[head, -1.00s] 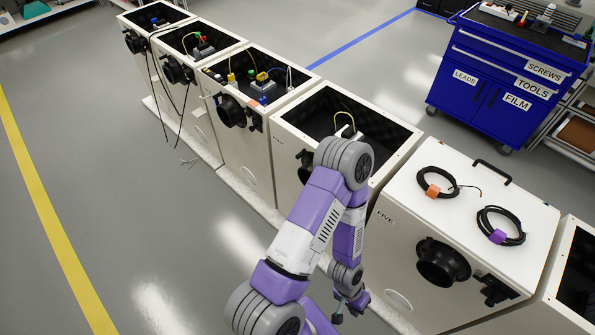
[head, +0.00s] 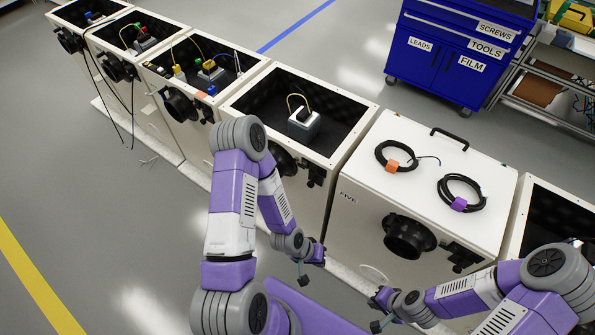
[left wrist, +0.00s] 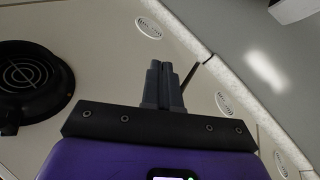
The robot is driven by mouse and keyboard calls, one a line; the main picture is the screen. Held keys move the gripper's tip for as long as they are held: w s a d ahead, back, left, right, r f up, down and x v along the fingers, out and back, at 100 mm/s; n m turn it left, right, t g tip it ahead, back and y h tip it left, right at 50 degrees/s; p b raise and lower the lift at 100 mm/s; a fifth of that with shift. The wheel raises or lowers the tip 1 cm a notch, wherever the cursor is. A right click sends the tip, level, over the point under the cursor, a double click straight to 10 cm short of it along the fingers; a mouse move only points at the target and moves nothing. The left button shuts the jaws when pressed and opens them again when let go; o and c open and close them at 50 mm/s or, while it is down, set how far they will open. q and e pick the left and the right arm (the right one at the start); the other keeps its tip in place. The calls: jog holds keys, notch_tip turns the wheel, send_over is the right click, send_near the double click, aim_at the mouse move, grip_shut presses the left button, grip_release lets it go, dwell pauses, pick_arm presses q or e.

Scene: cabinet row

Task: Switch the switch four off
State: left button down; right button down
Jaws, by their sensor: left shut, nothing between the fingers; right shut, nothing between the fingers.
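The box left of the one marked FIVE, with an open top (head: 355,107), is likely box four; no label on it shows. A dark fitting (head: 315,175) beside its round black vent (head: 282,160) may be its switch; its position is too small to tell. My left gripper (head: 303,281) is low in front of this box, apart from the fitting. In the left wrist view its fingers (left wrist: 162,82) are shut and empty, facing a pale panel with a round black vent (left wrist: 28,80). My right gripper (head: 376,324) is shut, low in front of box FIVE (head: 352,225).
Box FIVE has a closed lid with two coiled cables (head: 395,162) (head: 462,200) and a handle. A white device (head: 303,122) with a yellow cable sits inside the open box. More boxes stand left and right. A blue cabinet (head: 440,55) stands behind; left floor is clear.

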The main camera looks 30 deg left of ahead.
aim_at(303, 163)
pick_arm(q)
jog(key=w+a+r+n+t+b, duration=0.1)
jog(key=w+a+n+t+b, duration=0.2)
jog(key=w+a+n+t, duration=0.45)
jog(key=s+a+r+n+t+y+b, duration=0.1)
jog(key=a+r+n+t+y+b, duration=0.2)
jog(key=a+r+t, duration=0.6)
jog(key=a+n, duration=0.2)
jog(key=a, duration=0.1)
jog(key=shift+s+a, duration=0.35)
jog(key=shift+w+n+t, duration=0.1)
jog(key=shift+n+t, duration=0.15)
jog(key=w+b, duration=0.1)
jog(key=w, duration=0.3)
jog(key=w+r, duration=0.1)
jog(key=w, duration=0.4)
jog(key=w+d+b, duration=0.1)
jog(key=w, duration=0.3)
jog(key=shift+w+r+b, duration=0.3)
jog(key=shift+b, duration=0.05)
